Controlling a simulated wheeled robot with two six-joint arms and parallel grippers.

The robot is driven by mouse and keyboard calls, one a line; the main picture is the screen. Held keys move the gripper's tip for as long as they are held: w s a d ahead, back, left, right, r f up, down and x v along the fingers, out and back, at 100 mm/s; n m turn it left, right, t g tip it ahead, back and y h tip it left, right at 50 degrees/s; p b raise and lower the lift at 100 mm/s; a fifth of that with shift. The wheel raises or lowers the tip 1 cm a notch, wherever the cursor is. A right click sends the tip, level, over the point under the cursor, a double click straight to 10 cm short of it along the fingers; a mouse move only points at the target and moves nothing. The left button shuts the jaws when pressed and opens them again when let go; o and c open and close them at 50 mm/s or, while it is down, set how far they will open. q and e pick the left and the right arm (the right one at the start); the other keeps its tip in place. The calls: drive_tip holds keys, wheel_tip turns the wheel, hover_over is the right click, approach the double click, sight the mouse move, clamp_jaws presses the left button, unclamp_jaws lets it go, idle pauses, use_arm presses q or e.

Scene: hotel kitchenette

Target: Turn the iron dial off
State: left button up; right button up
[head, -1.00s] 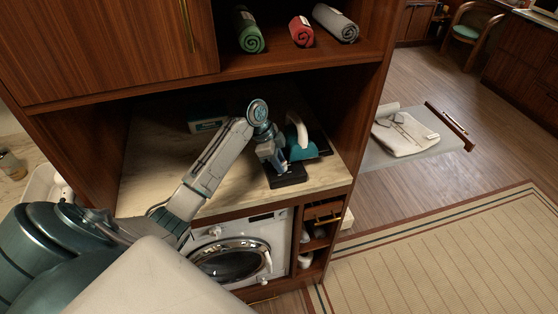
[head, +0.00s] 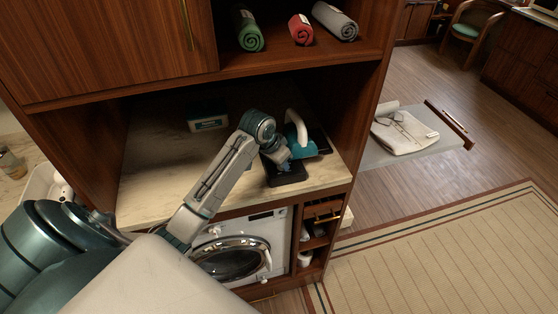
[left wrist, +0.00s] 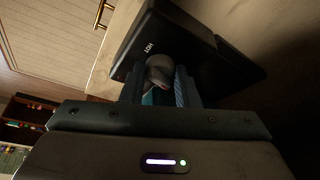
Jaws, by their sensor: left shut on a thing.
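The iron (head: 304,150), teal with a white handle, stands on the counter at the right of the niche. In front of it is its black base (head: 288,179). In the left wrist view the black base (left wrist: 150,30) carries the word HOT and a small round grey dial (left wrist: 159,68). My left gripper (head: 283,164) reaches down to the base in front of the iron. In the wrist view its fingers are on both sides of the dial, shut on it. The fingers hide part of the dial, and its pointer mark cannot be made out. My right gripper is not in view.
A teal and white box (head: 208,121) stands at the back of the counter (head: 150,185). Rolled towels (head: 301,30) lie on the shelf above. A washing machine (head: 235,258) is below.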

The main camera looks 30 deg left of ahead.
use_arm(q)
drive_tip(key=shift+d+n+y, duration=0.15)
drive_tip(key=shift+n+y, duration=0.55)
drive_tip(key=shift+n, duration=1)
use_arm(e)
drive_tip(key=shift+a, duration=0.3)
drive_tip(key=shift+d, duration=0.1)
use_arm(q)
drive_tip(key=o, duration=1)
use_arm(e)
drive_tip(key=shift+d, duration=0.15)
